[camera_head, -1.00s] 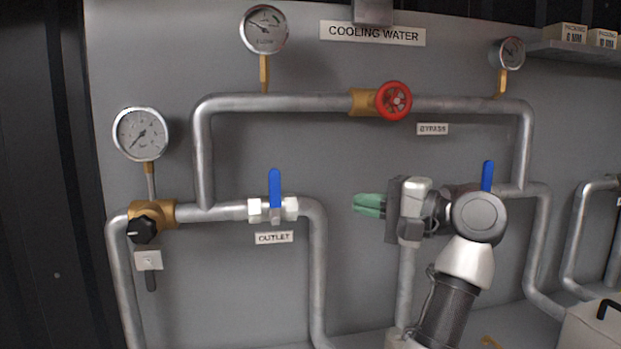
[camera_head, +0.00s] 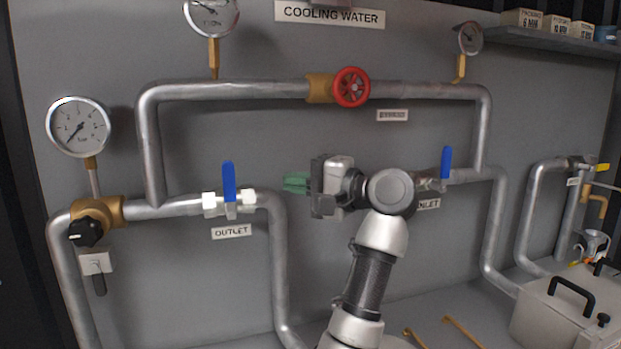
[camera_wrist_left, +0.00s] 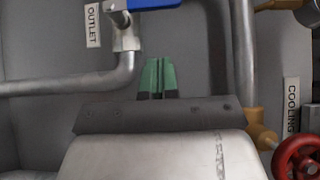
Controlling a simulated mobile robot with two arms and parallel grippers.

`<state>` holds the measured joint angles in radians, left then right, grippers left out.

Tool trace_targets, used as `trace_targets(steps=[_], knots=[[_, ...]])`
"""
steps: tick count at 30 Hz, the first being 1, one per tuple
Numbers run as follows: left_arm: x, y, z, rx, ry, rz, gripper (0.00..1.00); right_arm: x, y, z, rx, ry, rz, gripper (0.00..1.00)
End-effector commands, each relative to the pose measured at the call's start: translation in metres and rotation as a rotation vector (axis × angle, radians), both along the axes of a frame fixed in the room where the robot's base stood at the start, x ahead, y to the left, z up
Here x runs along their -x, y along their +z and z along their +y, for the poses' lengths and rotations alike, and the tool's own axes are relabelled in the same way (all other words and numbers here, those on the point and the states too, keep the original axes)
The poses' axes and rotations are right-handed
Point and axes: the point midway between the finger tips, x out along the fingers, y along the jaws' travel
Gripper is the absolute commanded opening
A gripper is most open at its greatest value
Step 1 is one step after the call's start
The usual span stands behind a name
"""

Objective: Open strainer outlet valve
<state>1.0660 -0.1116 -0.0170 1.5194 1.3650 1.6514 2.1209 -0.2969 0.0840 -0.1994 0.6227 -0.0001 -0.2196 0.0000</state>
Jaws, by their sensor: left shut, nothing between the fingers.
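The outlet valve has a blue lever (camera_head: 229,182) standing upright, crosswise to its horizontal pipe, above the OUTLET label (camera_head: 231,231). In the left wrist view, part of the blue lever (camera_wrist_left: 150,4) shows at the top edge, next to the OUTLET label (camera_wrist_left: 92,25). My left gripper (camera_head: 296,183) is to the right of the lever, at about its height, apart from it. Its green fingers point left and are closed together with nothing between them; they also show in the wrist view (camera_wrist_left: 157,77). My right gripper is not in view.
A red bypass handwheel (camera_head: 351,87) is on the upper pipe. Another blue lever (camera_head: 445,163), above the INLET label, stands behind my arm's right side. A pressure gauge (camera_head: 79,127) and a black knob (camera_head: 86,232) are at the left. A grey box (camera_head: 560,315) stands at the lower right.

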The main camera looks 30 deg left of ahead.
Motion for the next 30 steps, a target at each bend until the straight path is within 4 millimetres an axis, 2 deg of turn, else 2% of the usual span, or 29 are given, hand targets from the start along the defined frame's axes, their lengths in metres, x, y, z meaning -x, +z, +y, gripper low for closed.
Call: trace_targets(steps=[1,6,12,18,30], knots=[[0.002,0.003,0.013,-0.001,0.005,0.001,0.0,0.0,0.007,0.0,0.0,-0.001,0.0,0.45],[0.006,0.003,0.048,-0.002,0.004,0.001,0.0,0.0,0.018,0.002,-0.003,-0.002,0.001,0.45],[0.028,0.002,0.064,-0.001,0.002,0.001,0.0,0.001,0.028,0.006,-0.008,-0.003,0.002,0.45],[0.036,0.0,0.07,0.0,0.0,0.002,0.0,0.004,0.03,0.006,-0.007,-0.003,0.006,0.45],[0.036,-0.001,0.072,0.005,0.0,-0.003,0.0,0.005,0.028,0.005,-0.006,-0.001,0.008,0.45]])
